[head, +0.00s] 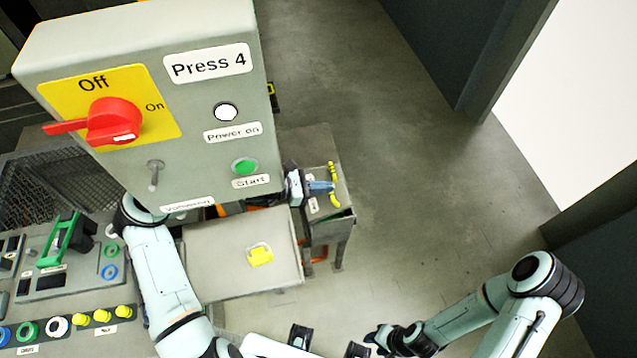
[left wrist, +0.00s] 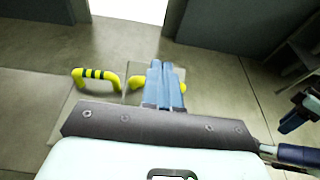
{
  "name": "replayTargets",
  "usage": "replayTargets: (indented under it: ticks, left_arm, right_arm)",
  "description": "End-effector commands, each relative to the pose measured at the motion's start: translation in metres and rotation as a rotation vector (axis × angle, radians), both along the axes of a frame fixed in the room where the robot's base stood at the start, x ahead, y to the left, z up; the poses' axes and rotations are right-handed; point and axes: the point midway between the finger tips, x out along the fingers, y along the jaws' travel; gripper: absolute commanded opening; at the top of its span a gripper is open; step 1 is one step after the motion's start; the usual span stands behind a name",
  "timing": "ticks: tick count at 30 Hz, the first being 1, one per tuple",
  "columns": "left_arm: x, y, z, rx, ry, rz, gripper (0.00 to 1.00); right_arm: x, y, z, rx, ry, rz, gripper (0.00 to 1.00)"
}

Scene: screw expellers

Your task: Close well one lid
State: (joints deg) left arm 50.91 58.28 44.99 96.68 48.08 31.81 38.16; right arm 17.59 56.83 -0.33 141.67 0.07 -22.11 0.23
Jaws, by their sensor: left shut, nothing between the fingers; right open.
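A grey lid (head: 322,160) with a yellow-and-black striped handle (head: 334,185) lies on a stand right of the control box; a dark edge shows along its front. My left gripper (head: 320,187) is shut and empty, its blue fingers over this lid beside the handle. In the left wrist view the shut fingers (left wrist: 163,80) point away, with the striped handle (left wrist: 97,75) to their left and yellow parts partly hidden behind them. A flat grey panel (head: 225,262) with a yellow handle (head: 260,257) lies nearer. My right gripper (head: 328,345) is open and low at the bottom edge, partly cut off.
The large control box (head: 130,45), marked Press 4, with a red switch (head: 112,122), stands at upper left and hides part of my left arm. A button console (head: 75,300) is at lower left. Bare floor (head: 420,190) lies to the right, with dark walls beyond.

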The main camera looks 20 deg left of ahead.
Motion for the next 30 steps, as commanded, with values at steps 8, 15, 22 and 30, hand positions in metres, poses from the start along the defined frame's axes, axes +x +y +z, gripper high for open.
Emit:
replayTargets:
  ticks: [8,15,22,30]
  left_arm:
    - [0.000,-0.006,-0.003,0.001,-0.001,-0.002,0.00]
    - [0.000,-0.006,-0.003,0.001,-0.002,-0.001,0.00]
    - [0.000,-0.005,-0.003,0.000,-0.001,0.000,0.00]
    - [-0.017,0.027,0.007,0.005,-0.001,0.003,0.00]
  right_arm:
    - [-0.002,0.000,-0.004,0.000,0.003,0.000,0.43]
    - [-0.002,0.000,-0.004,0.000,0.003,0.000,0.43]
    - [-0.002,0.000,-0.004,0.000,0.002,0.000,0.43]
    - [-0.003,0.000,-0.005,0.000,0.003,0.000,0.43]
